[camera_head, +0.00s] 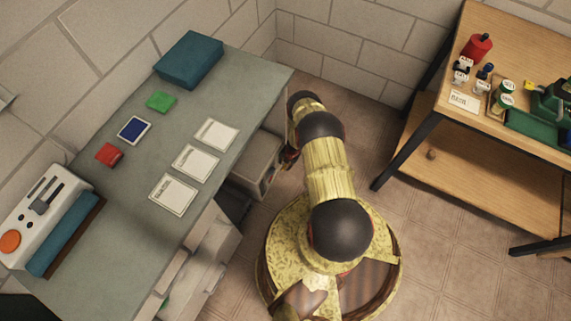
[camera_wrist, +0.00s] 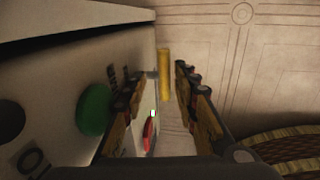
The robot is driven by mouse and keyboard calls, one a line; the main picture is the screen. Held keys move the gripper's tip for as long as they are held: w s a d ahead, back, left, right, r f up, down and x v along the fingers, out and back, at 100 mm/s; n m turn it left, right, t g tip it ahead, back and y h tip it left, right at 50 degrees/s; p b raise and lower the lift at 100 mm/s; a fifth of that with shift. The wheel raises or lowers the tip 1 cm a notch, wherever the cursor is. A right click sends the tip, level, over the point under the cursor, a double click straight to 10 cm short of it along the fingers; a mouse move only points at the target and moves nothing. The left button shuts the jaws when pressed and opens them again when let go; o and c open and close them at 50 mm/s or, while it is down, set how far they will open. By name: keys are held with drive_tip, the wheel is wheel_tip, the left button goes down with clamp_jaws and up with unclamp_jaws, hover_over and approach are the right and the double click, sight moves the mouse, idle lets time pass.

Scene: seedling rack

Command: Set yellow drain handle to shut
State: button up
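The yellow drain handle (camera_wrist: 164,75) shows in the wrist view as an upright yellow bar, standing off a pale panel (camera_wrist: 70,55) on a short grey stem. My gripper (camera_wrist: 160,92) is open, its two dark-and-yellow fingers apart on either side of the handle's line. The handle appears just beyond or between the fingertips; I cannot tell whether they touch it. Dark lettering on the panel is partly hidden by the left finger. In the head view, my arm reaches toward the desk and hides most of my gripper; I cannot make out the handle there.
A green knob (camera_wrist: 95,108) and a black knob (camera_wrist: 10,118) protrude from the panel at left. A red part (camera_wrist: 148,136) shows low between the fingers. The grey desk (camera_head: 120,215) is left of my arm; a wooden rack (camera_head: 415,165) stands right. Floor between is clear.

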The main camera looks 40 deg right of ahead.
drive_tip(key=shift+s+r, duration=0.1)
wheel_tip(320, 180, up, 12)
drive_tip(key=s, duration=0.2)
drive_tip(key=shift+d+f, duration=0.2)
drive_tip(key=shift+d, duration=0.2)
idle(0.4)
drive_tip(key=shift+s, duration=0.1)
idle(0.4)
